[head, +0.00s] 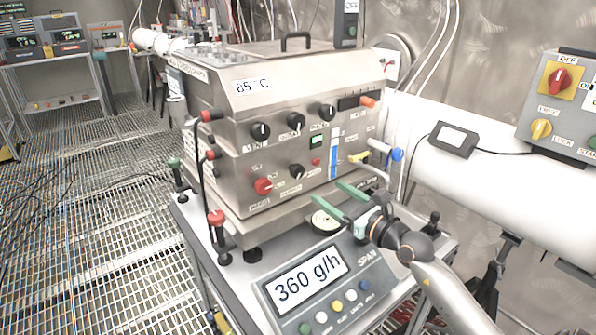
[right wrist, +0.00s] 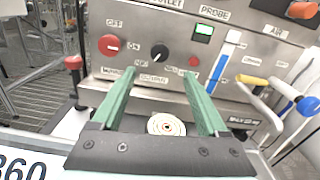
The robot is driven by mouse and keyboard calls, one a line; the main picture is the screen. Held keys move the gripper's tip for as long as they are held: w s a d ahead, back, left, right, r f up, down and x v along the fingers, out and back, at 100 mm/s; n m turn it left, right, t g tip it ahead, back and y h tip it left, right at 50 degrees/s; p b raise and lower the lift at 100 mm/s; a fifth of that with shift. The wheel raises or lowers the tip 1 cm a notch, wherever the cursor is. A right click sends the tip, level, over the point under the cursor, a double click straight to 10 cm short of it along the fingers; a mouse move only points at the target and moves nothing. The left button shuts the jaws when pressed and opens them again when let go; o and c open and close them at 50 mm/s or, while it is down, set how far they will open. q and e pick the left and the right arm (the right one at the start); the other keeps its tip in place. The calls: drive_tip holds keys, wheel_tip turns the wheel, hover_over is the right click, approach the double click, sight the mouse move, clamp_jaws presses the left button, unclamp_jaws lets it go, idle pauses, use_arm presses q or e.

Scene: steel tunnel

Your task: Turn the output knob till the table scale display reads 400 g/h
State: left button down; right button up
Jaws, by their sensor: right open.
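The table scale display (head: 306,275) reads 360 g/h. The steel machine's front carries several black knobs; the lower black knob (head: 296,171) sits right of a red knob (head: 263,186). I cannot read its label surely, so I cannot tell which knob is the output one. My right gripper (head: 326,190) is open and empty, its green fingers pointing at the panel below the lower black knob. In the right wrist view that black knob (right wrist: 159,52) shows just beyond and between the fingertips (right wrist: 158,75), apart from them. My left gripper is not in view.
A pale round disc (head: 325,221) lies under my right gripper. A yellow handle (head: 358,157) and a blue-ended valve (head: 397,155) stick out at the panel's right. A red-capped post (head: 216,218) stands at the left corner. The grated floor at left has free room.

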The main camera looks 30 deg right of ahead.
sight(300, 172)
drive_tip(key=w, duration=0.7)
drive_tip(key=w+a, duration=0.1)
drive_tip(key=w, duration=0.3)
drive_tip(key=shift+w, duration=0.1)
clamp_jaws()
idle(0.4)
